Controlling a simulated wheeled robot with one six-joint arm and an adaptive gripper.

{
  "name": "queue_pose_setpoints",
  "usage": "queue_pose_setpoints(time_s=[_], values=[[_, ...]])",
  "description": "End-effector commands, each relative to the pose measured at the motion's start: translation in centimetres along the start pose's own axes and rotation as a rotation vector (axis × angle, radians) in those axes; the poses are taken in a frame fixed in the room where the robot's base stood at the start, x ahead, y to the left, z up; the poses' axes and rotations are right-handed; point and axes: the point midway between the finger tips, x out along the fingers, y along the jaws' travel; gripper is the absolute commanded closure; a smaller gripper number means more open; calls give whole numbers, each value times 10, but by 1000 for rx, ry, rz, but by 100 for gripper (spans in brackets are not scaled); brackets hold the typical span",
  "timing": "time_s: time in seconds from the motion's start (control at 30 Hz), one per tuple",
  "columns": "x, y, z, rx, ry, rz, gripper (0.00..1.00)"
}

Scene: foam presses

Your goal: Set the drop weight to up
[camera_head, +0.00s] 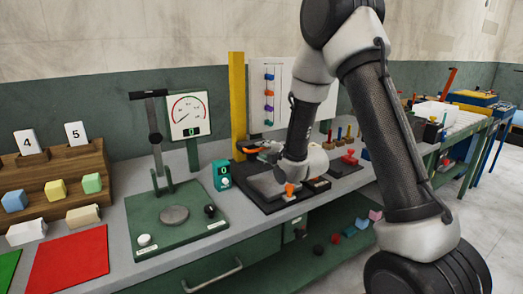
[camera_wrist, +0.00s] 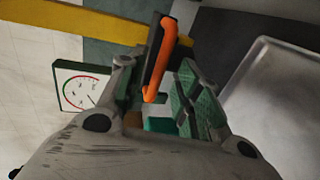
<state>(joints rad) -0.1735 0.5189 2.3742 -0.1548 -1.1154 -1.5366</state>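A yellow upright column (camera_head: 237,105) stands at the back of a dark base plate (camera_head: 268,199). An orange and black part (camera_head: 250,149), which looks like the drop weight, is low beside the column. It shows as an orange-edged black bar (camera_wrist: 160,55) in the wrist view. My gripper (camera_head: 270,149) reaches toward it from the right. In the wrist view my gripper (camera_wrist: 160,92) has its fingers spread, with the bar between or just beyond the tips. A gap shows beside the right finger. I cannot tell if the left finger touches it.
A teal device (camera_head: 221,174) stands left of the base plate. A gauge (camera_head: 188,115) and a green lever press (camera_head: 174,215) are further left. An orange block (camera_head: 290,189) is near the plate's front. Small tools and a red part (camera_head: 349,158) lie to the right.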

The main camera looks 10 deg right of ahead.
Motion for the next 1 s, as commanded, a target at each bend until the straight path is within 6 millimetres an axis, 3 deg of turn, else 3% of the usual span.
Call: queue_pose_setpoints(time_s=[0.2, 0.53, 0.57, 0.73, 1.0], values=[[29, 0, 0, 1, -1, 0, 66], [35, 0, 0, 2, -1, 0, 66], [35, 0, 0, 2, -1, 0, 68], [35, 0, 0, 2, -1, 0, 99], [35, 1, 0, 2, -1, -1, 100]])
